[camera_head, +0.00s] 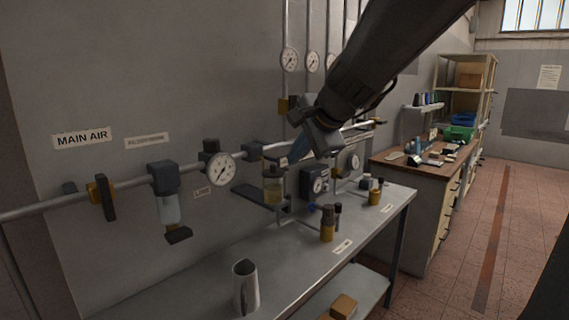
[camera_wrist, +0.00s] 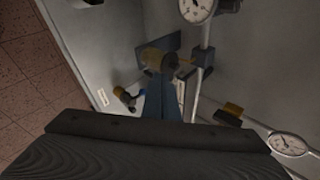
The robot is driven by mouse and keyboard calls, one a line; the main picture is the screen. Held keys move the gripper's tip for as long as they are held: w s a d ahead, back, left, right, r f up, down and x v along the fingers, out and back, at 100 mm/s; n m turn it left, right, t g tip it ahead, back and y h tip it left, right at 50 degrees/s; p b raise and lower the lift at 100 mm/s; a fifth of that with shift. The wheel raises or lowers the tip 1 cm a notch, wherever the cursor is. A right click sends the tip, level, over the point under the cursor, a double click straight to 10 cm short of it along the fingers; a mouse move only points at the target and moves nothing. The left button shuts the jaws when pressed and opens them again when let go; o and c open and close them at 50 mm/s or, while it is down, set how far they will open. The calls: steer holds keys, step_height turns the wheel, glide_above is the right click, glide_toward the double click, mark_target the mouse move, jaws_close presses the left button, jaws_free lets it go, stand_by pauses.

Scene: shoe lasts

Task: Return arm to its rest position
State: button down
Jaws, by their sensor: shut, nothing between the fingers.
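My arm (camera_head: 375,60) reaches down from the upper right in the head view. My gripper (camera_head: 292,158) is at its lower end, in front of the wall piping. Its bluish fingers are together, with nothing seen between them; they also show in the wrist view (camera_wrist: 167,105). The fingertips are close to a lidded amber jar (camera_head: 273,190) on a dark wall bracket (camera_head: 258,197). In the wrist view the jar (camera_wrist: 154,58) lies just beyond the fingertips. I cannot tell whether they touch.
A grey pipe (camera_head: 120,195) with gauges (camera_head: 220,170) and valves runs along the wall. Below is a metal bench (camera_head: 215,275) with a metal jug (camera_head: 245,285) and small bottles (camera_head: 327,224). A wooden-topped cabinet (camera_head: 425,170) stands beyond. The tiled floor (camera_head: 520,230) at right is clear.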

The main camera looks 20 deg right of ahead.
steer(key=s+a+f+n+g, duration=0.2)
steer(key=s+f+n, duration=0.3)
steer(key=f, duration=0.4)
steer(key=s+a+f+n+g, duration=0.3)
steer(key=s+f+n, duration=0.3)
steer(key=f, duration=0.3)
steer(key=s+a+f+n+g+h, duration=0.1)
steer(key=s+a+f+n+g, duration=0.2)
steer(key=f, duration=0.6)
steer(key=s+n, duration=0.2)
steer(key=s, duration=0.1)
steer(key=shift+f+n, duration=0.3)
steer(key=shift+f, duration=0.05)
steer(key=c, duration=2.5)
jaws_free()
